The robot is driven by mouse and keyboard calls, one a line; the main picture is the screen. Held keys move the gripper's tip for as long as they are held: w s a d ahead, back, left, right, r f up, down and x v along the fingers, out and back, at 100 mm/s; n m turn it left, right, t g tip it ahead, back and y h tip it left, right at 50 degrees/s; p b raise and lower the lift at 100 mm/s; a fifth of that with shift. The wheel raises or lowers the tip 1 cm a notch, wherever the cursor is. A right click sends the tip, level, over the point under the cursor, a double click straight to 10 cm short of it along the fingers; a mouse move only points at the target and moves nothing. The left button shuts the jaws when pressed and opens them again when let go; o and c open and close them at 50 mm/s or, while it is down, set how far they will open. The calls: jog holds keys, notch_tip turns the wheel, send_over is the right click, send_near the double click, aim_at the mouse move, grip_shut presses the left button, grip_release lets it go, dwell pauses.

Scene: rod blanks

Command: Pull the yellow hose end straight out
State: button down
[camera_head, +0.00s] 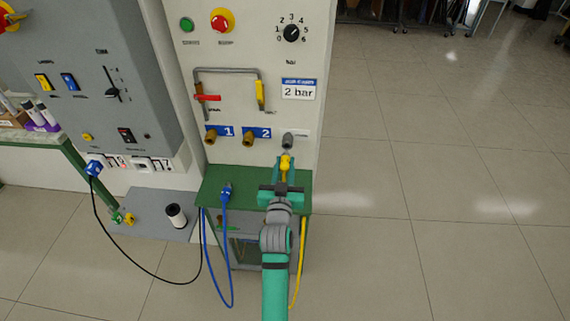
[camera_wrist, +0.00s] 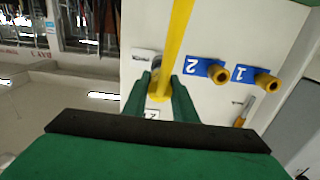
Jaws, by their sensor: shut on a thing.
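The yellow hose end (camera_head: 286,164) is at the grey port (camera_head: 288,141) on the lower right of the white panel (camera_head: 262,60). My gripper (camera_head: 284,172) is shut on the yellow hose end, with its fingers on either side. In the wrist view the yellow hose (camera_wrist: 177,45) runs up from between my fingertips (camera_wrist: 159,92). My fingers partly hide the hose end and port, and I cannot tell whether the end is still seated in the port. In the head view the yellow hose hangs down to the right of my arm.
Brass ports 1 (camera_head: 211,136) and 2 (camera_head: 249,138) are left of the grey port. A blue hose (camera_head: 226,205) stands on the green bench (camera_head: 215,181) below. A black cable (camera_head: 125,250) loops at lower left. The floor (camera_head: 430,200) to the right is clear.

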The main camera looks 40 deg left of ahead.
jog(key=shift+s+d, duration=0.15)
jog(key=shift+s, duration=0.05)
dwell(0.4)
jog(key=shift+v, duration=3)
jog(key=shift+w, duration=0.1)
